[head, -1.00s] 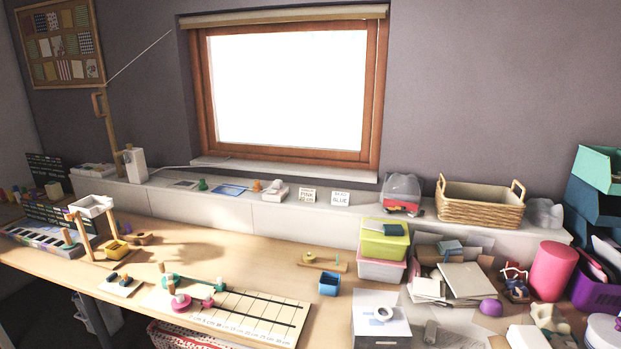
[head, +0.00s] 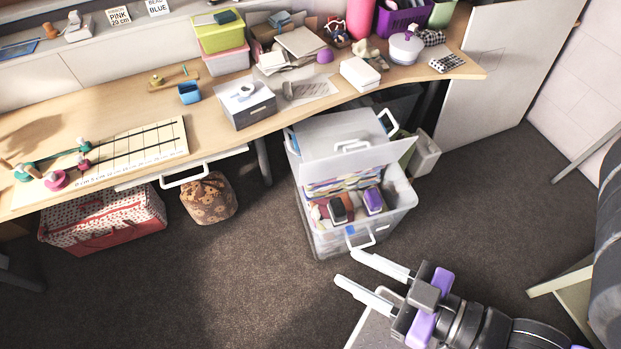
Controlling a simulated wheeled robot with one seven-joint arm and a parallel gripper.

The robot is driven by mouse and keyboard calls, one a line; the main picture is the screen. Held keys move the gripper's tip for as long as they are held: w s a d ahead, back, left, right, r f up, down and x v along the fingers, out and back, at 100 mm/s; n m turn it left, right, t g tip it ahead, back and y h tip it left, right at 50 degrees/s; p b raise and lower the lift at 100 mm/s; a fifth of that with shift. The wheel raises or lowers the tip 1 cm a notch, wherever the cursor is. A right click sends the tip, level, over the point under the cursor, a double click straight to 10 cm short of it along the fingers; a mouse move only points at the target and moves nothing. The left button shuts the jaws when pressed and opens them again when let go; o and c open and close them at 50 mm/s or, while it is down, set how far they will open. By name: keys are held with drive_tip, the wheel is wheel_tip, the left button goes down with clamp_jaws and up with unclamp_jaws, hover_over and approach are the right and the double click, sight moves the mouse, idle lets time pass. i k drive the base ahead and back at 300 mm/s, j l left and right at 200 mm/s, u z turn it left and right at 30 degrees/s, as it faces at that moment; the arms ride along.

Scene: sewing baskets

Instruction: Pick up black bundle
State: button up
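A black bundle (head: 337,211) with a pale band lies in the open clear plastic box (head: 314,240) on the floor. A purple bundle (head: 374,201) lies just right of it, and folded coloured fabrics sit behind them. My gripper (head: 347,269) is at the lower right of the head view, with its two white fingers apart and nothing between them. The fingertips are in front of the box in the picture, near its front handle, apart from the black bundle. The underside of the bundle is hidden in the box.
A brown patterned bag (head: 209,198) and a red-and-white fabric basket (head: 104,222) stand to the left. Dark carpet (head: 235,285) is clear left of my gripper.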

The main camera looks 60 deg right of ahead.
sight(336, 212)
drive_tip(key=i+j+u, duration=0.2)
drive_tip(key=i+u, duration=0.6)
drive_tip(key=i, duration=0.15)
drive_tip(key=i+j+z, duration=0.15)
drive_tip(key=i, duration=0.4)
drive_tip(key=i+j+z, duration=0.1)
drive_tip(key=i, duration=0.5)
drive_tip(key=i+j+z, duration=0.15)
drive_tip(key=i, duration=0.4)
drive_tip(key=z, duration=3.5)
drive_tip(key=k+l, duration=0.15)
drive_tip(key=k, duration=0.25)
drive_tip(key=k+l, duration=0.15)
drive_tip(key=k, duration=0.25)
